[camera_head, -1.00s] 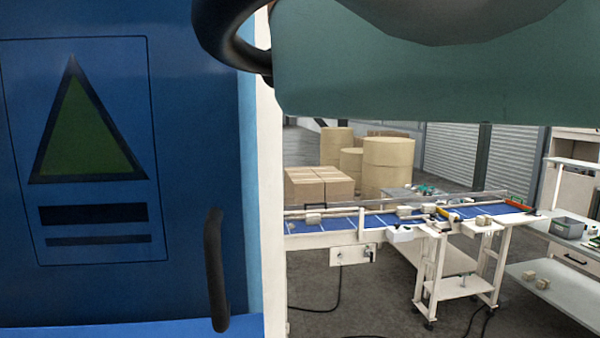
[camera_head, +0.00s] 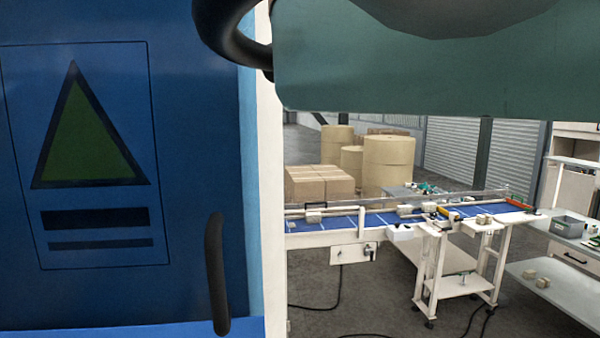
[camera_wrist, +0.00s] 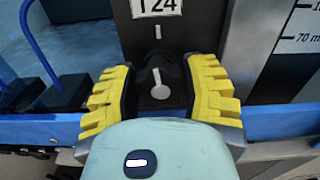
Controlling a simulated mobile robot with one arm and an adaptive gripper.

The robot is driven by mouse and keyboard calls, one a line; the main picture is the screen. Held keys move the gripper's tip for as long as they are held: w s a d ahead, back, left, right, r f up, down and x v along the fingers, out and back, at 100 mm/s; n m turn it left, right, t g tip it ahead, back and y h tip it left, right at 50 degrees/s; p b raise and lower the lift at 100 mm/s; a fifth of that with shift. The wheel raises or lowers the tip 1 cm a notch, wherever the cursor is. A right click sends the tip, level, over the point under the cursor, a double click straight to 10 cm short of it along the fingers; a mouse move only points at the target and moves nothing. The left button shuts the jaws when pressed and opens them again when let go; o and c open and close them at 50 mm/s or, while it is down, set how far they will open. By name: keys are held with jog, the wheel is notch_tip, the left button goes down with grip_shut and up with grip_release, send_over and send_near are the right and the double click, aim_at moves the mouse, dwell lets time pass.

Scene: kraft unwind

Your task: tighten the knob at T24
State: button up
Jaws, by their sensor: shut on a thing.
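In the wrist view, a black knob (camera_wrist: 161,91) with a white pointer sits on a dark upright strip below a white plate (camera_wrist: 157,6) reading T24. The yellow-padded fingers of my gripper (camera_wrist: 160,73) stand on the left and right of the knob, shut on it. The pointer's round end is low and its narrow end points up. A short white mark is on the strip just above the knob. The head view shows neither the knob nor the gripper fingers.
In the wrist view, a scale plate (camera_wrist: 297,40) stands at right and a blue bar handle (camera_wrist: 40,42) at left. In the head view, a blue panel (camera_head: 200,130) with a black handle (camera_head: 217,275) fills the left. A conveyor (camera_head: 350,222) and brown rolls (camera_head: 388,165) stand farther off.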

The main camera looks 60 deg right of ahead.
jog(key=shift+m, duration=0.7)
jog(key=o, duration=1)
jog(key=v, duration=1.2)
